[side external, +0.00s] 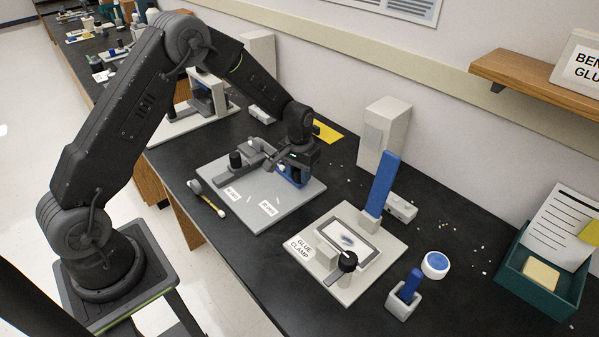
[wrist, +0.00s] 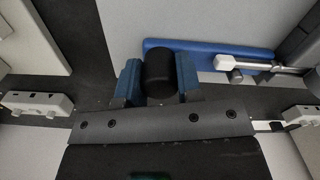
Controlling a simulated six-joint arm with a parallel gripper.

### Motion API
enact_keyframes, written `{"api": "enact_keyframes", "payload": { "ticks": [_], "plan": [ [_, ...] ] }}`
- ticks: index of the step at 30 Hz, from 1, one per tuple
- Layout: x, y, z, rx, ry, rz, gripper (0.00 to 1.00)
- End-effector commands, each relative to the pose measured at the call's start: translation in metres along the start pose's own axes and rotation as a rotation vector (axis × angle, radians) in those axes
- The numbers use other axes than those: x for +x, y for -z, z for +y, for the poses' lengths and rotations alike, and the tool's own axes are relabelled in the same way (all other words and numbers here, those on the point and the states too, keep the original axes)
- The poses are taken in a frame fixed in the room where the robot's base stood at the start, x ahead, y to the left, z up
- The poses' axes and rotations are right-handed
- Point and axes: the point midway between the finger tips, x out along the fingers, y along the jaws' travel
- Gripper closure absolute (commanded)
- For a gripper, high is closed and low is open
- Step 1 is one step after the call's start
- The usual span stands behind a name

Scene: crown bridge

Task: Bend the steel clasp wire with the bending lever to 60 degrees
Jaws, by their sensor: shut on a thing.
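My gripper (side external: 297,163) is at the right part of a grey plate (side external: 257,216) that carries the bending fixture. In the wrist view its blue-padded fingers (wrist: 160,80) stand either side of a black cylindrical knob (wrist: 160,70) and are shut on it. The knob looks like the handle of the bending lever, but the lever's arm is not clear. A blue bar (wrist: 190,47) lies just past the knob.
Another black knob (side external: 236,160) stands on the fixture's left part. Black bench top shows between the boards.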

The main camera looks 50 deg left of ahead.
Motion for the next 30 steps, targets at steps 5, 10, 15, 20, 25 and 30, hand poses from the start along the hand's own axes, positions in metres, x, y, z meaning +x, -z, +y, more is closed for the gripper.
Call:
{"api": "enact_keyframes", "payload": {
  "ticks": [5, 10, 15, 20, 25, 30],
  "plan": [
    [0.0, 0.0, 0.0, 0.002, 0.0, 0.0, 1.0],
    [0.0, -0.004, -0.001, 0.032, 0.0, -0.001, 1.0],
    [-0.001, -0.014, -0.003, 0.111, 0.0, -0.001, 1.0],
    [-0.001, -0.028, -0.008, 0.233, 0.0, -0.001, 1.0],
    [-0.001, -0.044, -0.018, 0.392, 0.0, -0.001, 1.0],
    [-0.001, -0.059, -0.029, 0.552, 0.0, 0.0, 1.0]
  ]
}}
